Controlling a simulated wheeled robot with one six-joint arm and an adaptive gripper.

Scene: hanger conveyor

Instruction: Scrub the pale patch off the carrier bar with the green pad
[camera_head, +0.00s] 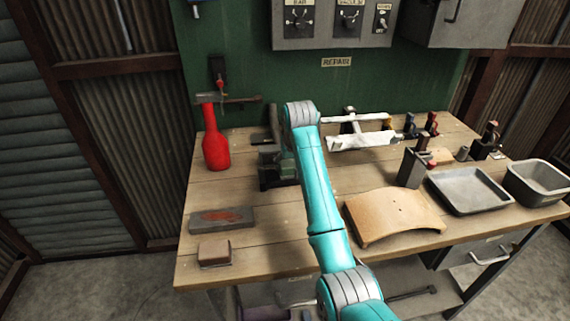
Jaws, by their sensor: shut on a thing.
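My teal arm reaches up over the bench, with its grey joint in front of the bench's back half. My gripper is hidden behind the arm, so neither its jaws nor anything in them shows. The green pad cannot be made out. A long bar with a white, uneven surface (362,140) lies toward the back of the bench, right of my arm; it may be the carrier bar. I cannot tell where a pale patch on it begins or ends. A dark green block-like fixture (269,172) stands just left of the arm, partly covered by it.
A curved tan panel (392,215), a shallow grey tray (433,182) and a deeper bin (510,184) are at right.

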